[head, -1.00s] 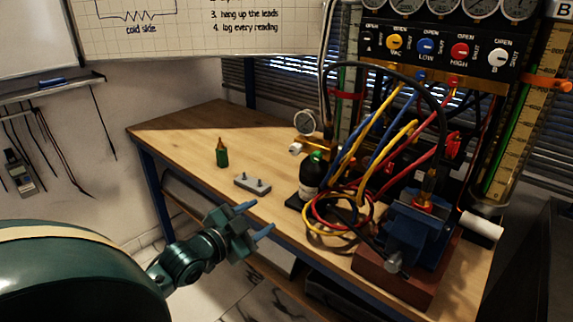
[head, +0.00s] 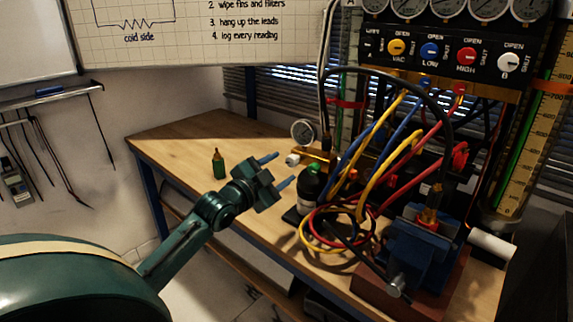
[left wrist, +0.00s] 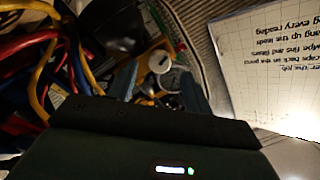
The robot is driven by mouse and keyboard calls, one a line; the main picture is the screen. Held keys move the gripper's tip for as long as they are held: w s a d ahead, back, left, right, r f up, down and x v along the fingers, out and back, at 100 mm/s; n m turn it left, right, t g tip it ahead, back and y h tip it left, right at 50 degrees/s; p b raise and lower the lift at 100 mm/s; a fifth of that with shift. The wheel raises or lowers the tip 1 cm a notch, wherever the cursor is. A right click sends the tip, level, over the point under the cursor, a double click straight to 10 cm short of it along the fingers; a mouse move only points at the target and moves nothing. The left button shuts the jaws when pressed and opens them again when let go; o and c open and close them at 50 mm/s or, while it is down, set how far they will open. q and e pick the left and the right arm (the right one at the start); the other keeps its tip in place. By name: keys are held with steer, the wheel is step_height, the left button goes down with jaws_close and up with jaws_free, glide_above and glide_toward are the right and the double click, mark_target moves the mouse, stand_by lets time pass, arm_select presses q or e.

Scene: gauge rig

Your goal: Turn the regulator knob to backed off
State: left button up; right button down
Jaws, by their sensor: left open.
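The regulator's white knob (head: 292,160) sticks out to the left from a brass regulator body (head: 318,156) at the back of the bench, with a round gauge (head: 302,130) above it. My left gripper (head: 283,169) is open and empty, its two blue fingers pointing towards the knob from the front left. In the left wrist view the white knob (left wrist: 160,62) with a dark slot-like mark shows between the open fingers, beyond their tips. It appears apart from them. My right gripper is not in view.
A dark bottle (head: 309,190) and a tangle of coloured hoses (head: 345,215) stand just right of my left gripper. A blue vise (head: 418,245) is at the front right. A small green bottle (head: 218,163) stands on the wooden bench (head: 180,140), whose left part is mostly clear.

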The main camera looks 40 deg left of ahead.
mark_target(290, 163)
arm_select(q)
steer(key=shift+w, duration=1.6)
steer(key=shift+c, duration=0.4)
steer(key=c, duration=0.9)
